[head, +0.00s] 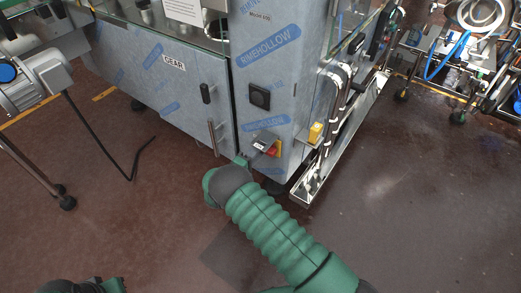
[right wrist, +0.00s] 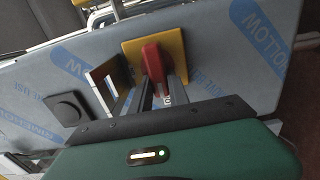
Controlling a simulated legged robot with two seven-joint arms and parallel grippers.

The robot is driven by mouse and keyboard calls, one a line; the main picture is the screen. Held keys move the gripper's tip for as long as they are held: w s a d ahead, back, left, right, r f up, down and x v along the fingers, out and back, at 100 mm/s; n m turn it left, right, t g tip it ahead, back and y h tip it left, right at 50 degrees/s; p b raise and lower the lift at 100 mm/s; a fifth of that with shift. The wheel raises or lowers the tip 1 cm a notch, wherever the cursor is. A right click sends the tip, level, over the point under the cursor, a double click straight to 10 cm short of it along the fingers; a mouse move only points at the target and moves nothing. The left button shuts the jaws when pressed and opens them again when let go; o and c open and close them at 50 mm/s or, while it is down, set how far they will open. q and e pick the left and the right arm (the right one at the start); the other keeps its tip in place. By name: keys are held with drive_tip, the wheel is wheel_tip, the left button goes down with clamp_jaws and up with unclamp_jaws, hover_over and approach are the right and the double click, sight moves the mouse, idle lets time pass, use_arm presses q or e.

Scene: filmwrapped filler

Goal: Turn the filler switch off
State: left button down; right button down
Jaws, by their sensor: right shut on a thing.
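The filler switch is a red rotary handle (right wrist: 151,62) on a yellow plate (right wrist: 172,50), on the film-wrapped machine's panel. In the head view the red handle (head: 270,151) shows low on the cabinet's corner face. My right gripper (right wrist: 155,85) reaches up to it, and its fingers are shut on the red handle. In the head view my right gripper (head: 250,157) is at the end of the green sleeved arm, partly hidden by the wrist. Part of my left arm (head: 85,286) shows at the bottom left edge; its gripper is not visible.
The filmed cabinet (head: 165,75) has a door marked GEAR with a black handle. A black square fitting (head: 260,96) sits above the switch. Steel pipes (head: 335,110) and a small yellow box (head: 316,132) are to the right. The brown floor in front is mostly clear.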

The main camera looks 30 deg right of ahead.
drive_tip(key=shift+w+a+f, duration=0.1)
drive_tip(key=shift+w+a, duration=0.1)
drive_tip(key=shift+a, duration=0.1)
drive_tip(key=c, duration=1.7)
unclamp_jaws()
drive_tip(key=o, duration=0.5)
drive_tip(key=shift+f, duration=0.1)
drive_tip(key=shift+c, duration=0.2)
drive_tip(key=shift+s, duration=0.1)
drive_tip(key=p+v, duration=0.2)
drive_tip(key=v, duration=1.4)
drive_tip(key=shift+a, duration=0.4)
